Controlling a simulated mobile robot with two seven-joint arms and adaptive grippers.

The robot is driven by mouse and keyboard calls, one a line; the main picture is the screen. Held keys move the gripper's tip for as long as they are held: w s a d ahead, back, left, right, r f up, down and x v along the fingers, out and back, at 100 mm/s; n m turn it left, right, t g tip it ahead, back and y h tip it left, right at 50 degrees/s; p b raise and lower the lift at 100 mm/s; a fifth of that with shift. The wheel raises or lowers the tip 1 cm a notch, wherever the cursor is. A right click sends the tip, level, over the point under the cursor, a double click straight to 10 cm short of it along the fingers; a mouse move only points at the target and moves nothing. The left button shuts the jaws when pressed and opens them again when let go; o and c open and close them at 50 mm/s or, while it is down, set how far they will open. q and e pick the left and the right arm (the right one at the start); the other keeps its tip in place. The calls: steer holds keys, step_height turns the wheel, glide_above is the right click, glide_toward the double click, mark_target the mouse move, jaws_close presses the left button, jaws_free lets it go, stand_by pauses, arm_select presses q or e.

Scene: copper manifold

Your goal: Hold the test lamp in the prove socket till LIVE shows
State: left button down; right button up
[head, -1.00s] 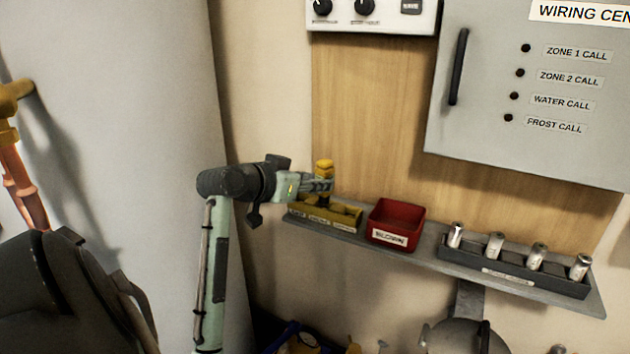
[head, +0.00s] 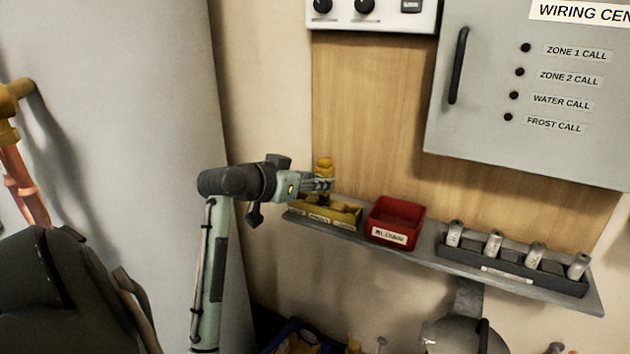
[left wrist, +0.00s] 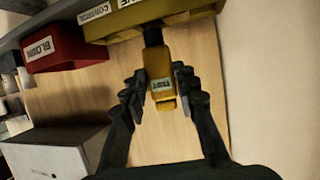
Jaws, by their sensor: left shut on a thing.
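The test lamp (head: 324,164) is a yellow piece with a TEST label, which reads in the left wrist view (left wrist: 161,86). My left gripper (head: 322,184) is shut on it from the left, one finger on each side in the left wrist view (left wrist: 160,78). The lamp stands upright over the yellow block (head: 332,213) at the left end of the grey shelf. Its dark lower end meets the block (left wrist: 155,20); how deep it sits I cannot tell. The block's labels are too blurred to read surely. I see no LIVE sign. My right gripper is not in view.
A red bin (head: 397,214) labelled BLOWN in the left wrist view stands right of the block. A dark rack (head: 515,268) with several silver cylinders stands farther right on the shelf (head: 440,232). The grey wiring cabinet (head: 480,130) hangs above. A large grey cylinder (head: 130,100) is at left.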

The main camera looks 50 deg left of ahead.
arm_select(q)
steer(key=shift+f+b, duration=0.55)
steer(key=shift+f, duration=0.4)
steer(key=shift+r, duration=0.1)
stand_by(1.5)
steer(key=shift+r+p, duration=1.3)
steer(key=shift+r, duration=0.85)
